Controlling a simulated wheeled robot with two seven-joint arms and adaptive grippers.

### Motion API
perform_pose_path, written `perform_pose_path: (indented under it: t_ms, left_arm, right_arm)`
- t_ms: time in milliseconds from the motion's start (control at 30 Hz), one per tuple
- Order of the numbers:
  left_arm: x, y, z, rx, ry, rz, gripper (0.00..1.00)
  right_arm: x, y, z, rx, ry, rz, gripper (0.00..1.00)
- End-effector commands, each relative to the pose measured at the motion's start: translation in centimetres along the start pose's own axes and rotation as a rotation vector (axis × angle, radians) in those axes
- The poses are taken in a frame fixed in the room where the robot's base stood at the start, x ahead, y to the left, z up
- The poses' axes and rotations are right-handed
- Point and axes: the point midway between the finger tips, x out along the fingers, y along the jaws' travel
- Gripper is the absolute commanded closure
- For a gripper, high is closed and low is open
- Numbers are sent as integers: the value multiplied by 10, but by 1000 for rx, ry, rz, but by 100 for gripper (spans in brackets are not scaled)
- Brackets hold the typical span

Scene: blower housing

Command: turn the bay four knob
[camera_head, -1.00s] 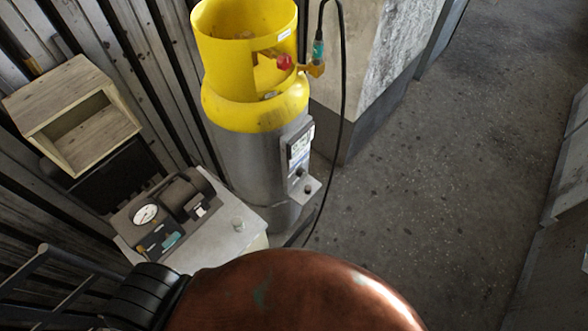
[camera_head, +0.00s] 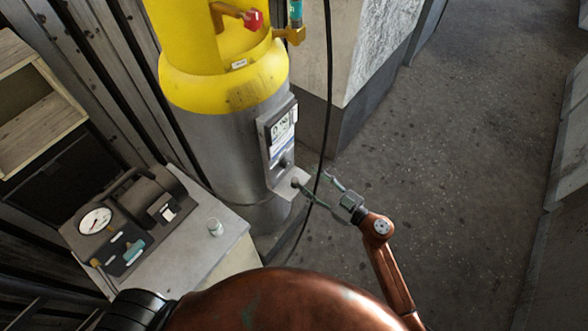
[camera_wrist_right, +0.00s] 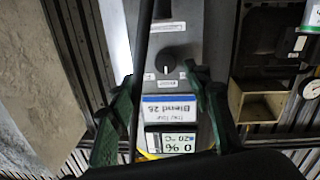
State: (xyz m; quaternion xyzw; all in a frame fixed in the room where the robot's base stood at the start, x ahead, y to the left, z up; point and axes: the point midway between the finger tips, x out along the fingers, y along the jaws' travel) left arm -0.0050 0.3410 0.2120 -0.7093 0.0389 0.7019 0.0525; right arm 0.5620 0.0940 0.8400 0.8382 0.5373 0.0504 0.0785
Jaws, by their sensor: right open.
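The bay four knob (camera_wrist_right: 171,58) is a round dark knob with a white pointer mark on a grey panel (camera_head: 267,130). The panel is on the front of a grey cylinder with a yellow top (camera_head: 222,75). In the right wrist view the panel looks upside down, with a "Bay Four Blend 25" label (camera_wrist_right: 170,107) and a lit display (camera_wrist_right: 170,142). My right gripper (camera_head: 312,180) is open and empty, just right of and below the panel in the head view. Its fingers (camera_wrist_right: 159,72) frame the panel in the wrist view, apart from the knob. My left gripper is out of view.
A black hose (camera_head: 328,90) hangs close to the panel and passes by my right fingers. A grey box (camera_head: 205,245) with a gauge unit (camera_head: 125,222) stands at the left. A wooden box (camera_head: 45,125) is behind it. The floor at right is clear.

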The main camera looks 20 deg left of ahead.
Motion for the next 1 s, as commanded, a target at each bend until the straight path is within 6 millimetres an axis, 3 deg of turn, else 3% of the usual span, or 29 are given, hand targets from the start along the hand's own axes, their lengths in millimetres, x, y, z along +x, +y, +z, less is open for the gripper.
perform_pose_path:
  t_ms: [100,533,933,1000]
  left_arm:
    - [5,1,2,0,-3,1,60]
    - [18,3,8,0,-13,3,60]
    - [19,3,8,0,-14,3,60]
    - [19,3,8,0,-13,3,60]
  right_arm:
    - [12,-8,-6,-10,5,-27,55]
    - [72,-7,-6,-9,4,-22,55]
    - [81,-7,-7,-8,4,-21,55]
    - [81,-7,-7,-8,4,-21,59]
